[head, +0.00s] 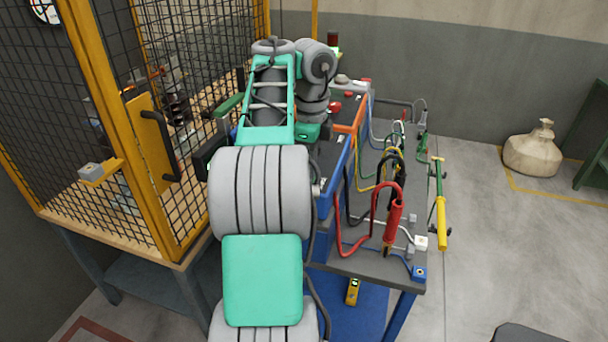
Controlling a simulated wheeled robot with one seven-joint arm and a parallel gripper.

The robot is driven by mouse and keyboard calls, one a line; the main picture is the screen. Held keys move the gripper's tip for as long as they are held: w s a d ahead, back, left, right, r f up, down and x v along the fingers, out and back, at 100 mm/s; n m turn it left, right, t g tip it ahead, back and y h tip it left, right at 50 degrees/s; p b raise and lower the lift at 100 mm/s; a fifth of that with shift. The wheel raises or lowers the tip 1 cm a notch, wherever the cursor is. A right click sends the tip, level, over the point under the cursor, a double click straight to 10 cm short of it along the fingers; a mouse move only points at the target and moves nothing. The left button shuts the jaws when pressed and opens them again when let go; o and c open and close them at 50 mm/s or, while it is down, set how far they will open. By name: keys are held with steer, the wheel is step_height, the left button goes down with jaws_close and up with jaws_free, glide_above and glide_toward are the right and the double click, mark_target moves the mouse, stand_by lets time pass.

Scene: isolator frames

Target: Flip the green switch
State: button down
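A green bar-shaped handle (229,105) shows beside the mesh cage, just left of my forearm. It may be the green switch; its base is hidden behind my arm. My wrist bends down behind the forearm. A black blocky part that looks like my gripper (204,158) sticks out left of the arm, below the green handle and near the cage's yellow door. Its fingers cannot be made out. I cannot tell whether it touches anything.
A yellow-framed mesh cage (108,130) with a black door handle (160,145) stands on the left. A bench (385,265) with red, black and coloured cables is on the right. A beige sack (533,150) lies on open floor at the far right.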

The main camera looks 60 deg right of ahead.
step_height(320, 180, up, 7)
steer(key=p, duration=0.6)
stand_by(0.3)
